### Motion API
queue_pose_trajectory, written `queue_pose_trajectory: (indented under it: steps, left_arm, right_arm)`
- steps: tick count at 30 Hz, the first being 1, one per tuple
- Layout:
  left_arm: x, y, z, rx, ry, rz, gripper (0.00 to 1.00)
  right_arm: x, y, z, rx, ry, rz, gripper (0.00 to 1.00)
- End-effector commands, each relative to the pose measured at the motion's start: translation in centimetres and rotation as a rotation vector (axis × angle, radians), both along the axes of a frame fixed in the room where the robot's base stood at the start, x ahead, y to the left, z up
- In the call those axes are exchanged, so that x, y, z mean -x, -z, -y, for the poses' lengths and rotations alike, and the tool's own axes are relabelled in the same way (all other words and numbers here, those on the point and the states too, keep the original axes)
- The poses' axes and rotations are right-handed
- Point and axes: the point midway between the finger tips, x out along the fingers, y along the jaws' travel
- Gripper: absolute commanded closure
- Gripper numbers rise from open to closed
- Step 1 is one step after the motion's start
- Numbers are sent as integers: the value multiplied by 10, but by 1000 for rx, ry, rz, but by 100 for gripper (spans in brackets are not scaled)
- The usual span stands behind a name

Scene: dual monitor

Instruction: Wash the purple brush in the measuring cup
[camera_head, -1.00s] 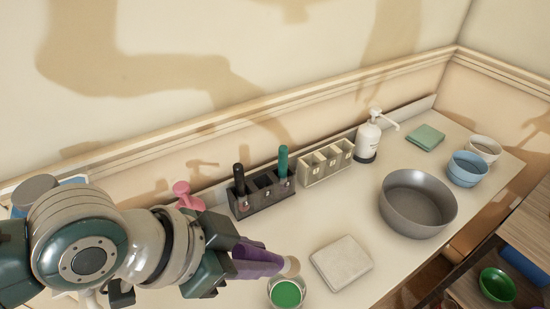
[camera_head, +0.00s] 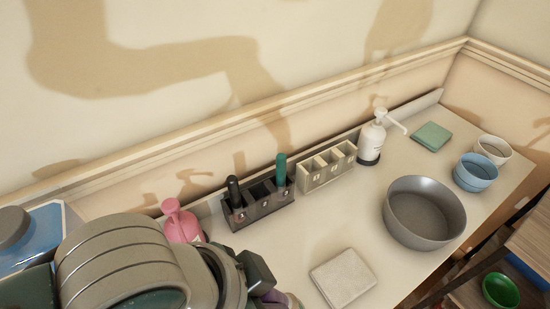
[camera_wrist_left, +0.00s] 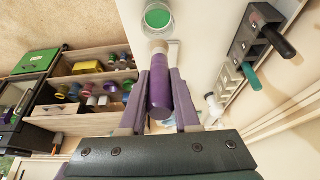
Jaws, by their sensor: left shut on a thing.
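My left gripper (camera_wrist_left: 161,77) is shut on the purple brush (camera_wrist_left: 159,97) in the left wrist view. The brush lies between its two purple-grey fingers with its pale tip pointing at the measuring cup. The round measuring cup (camera_wrist_left: 142,18) with green liquid (camera_wrist_left: 158,16) stands beyond the tip at the top of that view. The tip appears just short of the cup's rim; I cannot tell its height above it. In the head view my left arm fills the bottom left, and only a sliver of purple (camera_head: 292,300) shows. The cup is outside that view. My right gripper is not in view.
On the counter stand a dark holder (camera_head: 262,212) with a black and a green brush, a cream holder (camera_head: 327,172), a white pump bottle (camera_head: 371,146), a large grey bowl (camera_head: 424,216) and a pale square pad (camera_head: 343,278). A pink bottle (camera_head: 181,228) stands left.

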Motion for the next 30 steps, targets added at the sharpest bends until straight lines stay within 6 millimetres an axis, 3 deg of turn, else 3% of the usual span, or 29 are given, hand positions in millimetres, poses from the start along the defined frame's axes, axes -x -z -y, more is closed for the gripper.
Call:
queue_pose_trajectory:
  steps: [15, 30]
  left_arm:
    - [-1, 44, -1, 1, 0, 2, 100]
    - [0, 86, 0, 1, 0, 1, 100]
  right_arm:
    - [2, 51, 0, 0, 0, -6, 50]
    - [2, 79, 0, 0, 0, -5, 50]
